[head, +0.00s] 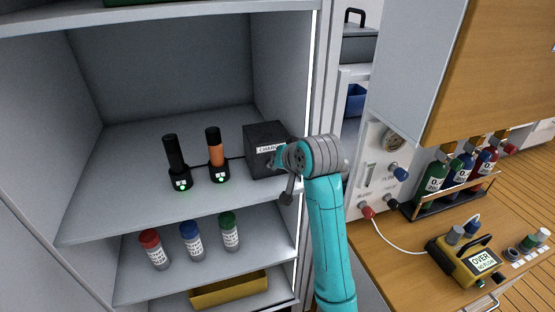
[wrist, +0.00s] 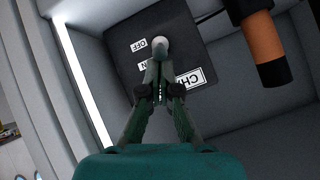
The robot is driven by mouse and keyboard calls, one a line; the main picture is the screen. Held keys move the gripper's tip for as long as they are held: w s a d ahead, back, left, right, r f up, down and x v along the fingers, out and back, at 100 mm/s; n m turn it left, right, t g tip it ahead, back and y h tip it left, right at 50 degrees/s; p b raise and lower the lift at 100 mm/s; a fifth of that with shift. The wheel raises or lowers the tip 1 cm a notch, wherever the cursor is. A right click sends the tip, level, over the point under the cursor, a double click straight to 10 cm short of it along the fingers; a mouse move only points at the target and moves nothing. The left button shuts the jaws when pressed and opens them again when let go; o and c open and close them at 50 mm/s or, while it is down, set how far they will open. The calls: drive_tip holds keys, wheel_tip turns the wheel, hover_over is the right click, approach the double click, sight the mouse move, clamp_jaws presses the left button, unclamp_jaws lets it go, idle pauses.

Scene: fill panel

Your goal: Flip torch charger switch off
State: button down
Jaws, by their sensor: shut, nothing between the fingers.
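The torch charger is a dark box (head: 262,138) with a white "CHARGER" label, standing on the upper shelf of the cabinet. In the wrist view its face (wrist: 145,28) shows an "OFF" label (wrist: 139,45) and a partly covered "ON" label. A pale round switch knob (wrist: 160,42) shows beside the "OFF" label. My gripper (wrist: 159,64) is shut and empty, its tips right at the knob in the picture. I cannot tell whether they touch it. The fingers hide the switch's base, so its setting is unclear. In the head view my arm covers the charger's right side.
A black torch (head: 174,155) and an orange torch (head: 215,147) stand left of the charger in holders with green lights. The shelf's left part is free. Several capped bottles (head: 191,240) stand on the shelf below. The cabinet's right side wall is close to my arm.

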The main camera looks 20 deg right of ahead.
drive_tip(key=shift+s+f, duration=0.1)
drive_tip(key=shift+f, duration=0.05)
drive_tip(key=shift+s+f+t, duration=0.4)
drive_tip(key=shift+f+t, duration=0.15)
drive_tip(key=shift+t, duration=0.65)
drive_tip(key=t, duration=0.1)
drive_tip(key=f+t, duration=0.1)
drive_tip(key=shift+s+t, duration=0.25)
drive_tip(key=shift+t, duration=0.05)
drive_tip(key=shift+s+f, duration=0.1)
drive_tip(key=shift+s, duration=0.05)
